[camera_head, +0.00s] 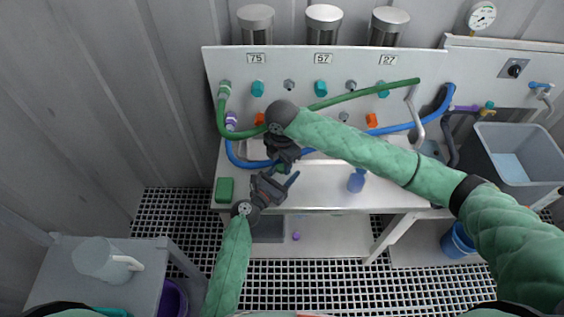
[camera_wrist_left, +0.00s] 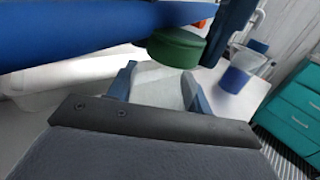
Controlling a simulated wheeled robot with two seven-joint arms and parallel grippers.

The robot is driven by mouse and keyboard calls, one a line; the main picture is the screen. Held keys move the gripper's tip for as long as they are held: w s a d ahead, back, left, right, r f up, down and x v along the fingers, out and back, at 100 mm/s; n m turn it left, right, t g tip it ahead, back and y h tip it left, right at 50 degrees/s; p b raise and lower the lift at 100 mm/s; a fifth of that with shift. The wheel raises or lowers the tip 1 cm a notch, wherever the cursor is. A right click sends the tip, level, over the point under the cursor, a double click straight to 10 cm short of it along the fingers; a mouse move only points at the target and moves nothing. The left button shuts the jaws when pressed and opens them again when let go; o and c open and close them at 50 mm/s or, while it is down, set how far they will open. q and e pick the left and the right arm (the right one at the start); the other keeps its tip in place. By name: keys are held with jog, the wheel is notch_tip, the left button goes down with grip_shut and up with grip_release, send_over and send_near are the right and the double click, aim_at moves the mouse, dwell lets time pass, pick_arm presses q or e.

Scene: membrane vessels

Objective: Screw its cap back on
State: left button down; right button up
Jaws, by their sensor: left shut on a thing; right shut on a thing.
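A green cap (camera_wrist_left: 178,45) shows in the left wrist view, directly above a pale grey vessel part (camera_wrist_left: 158,85). A bit of the cap's green also shows in the head view (camera_head: 281,168). My left gripper (camera_head: 286,183) is shut on the pale vessel, its blue fingertips on both sides of it in the left wrist view (camera_wrist_left: 160,90). My right gripper (camera_head: 284,163) comes from above and is shut on the green cap. Whether the cap touches the vessel's mouth is unclear. Most of the vessel is hidden in the head view.
A blue-banded container (camera_head: 356,182) stands right on the bench (camera_head: 320,197). A green block (camera_head: 225,190) lies at its left end. Green (camera_head: 360,96) and blue (camera_head: 402,127) hoses cross the panel behind. A grey basin (camera_head: 512,150) stands right, a pitcher (camera_head: 100,258) on a side table.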

jog(key=m, duration=0.7)
jog(key=shift+f, duration=0.1)
jog(key=m, duration=0.5)
jog(key=shift+s, duration=0.1)
jog(key=m, duration=0.2)
jog(key=shift+m, duration=0.3)
jog(key=o, duration=1.1)
jog(key=shift+r, duration=2.3)
jog(key=shift+c, duration=0.6)
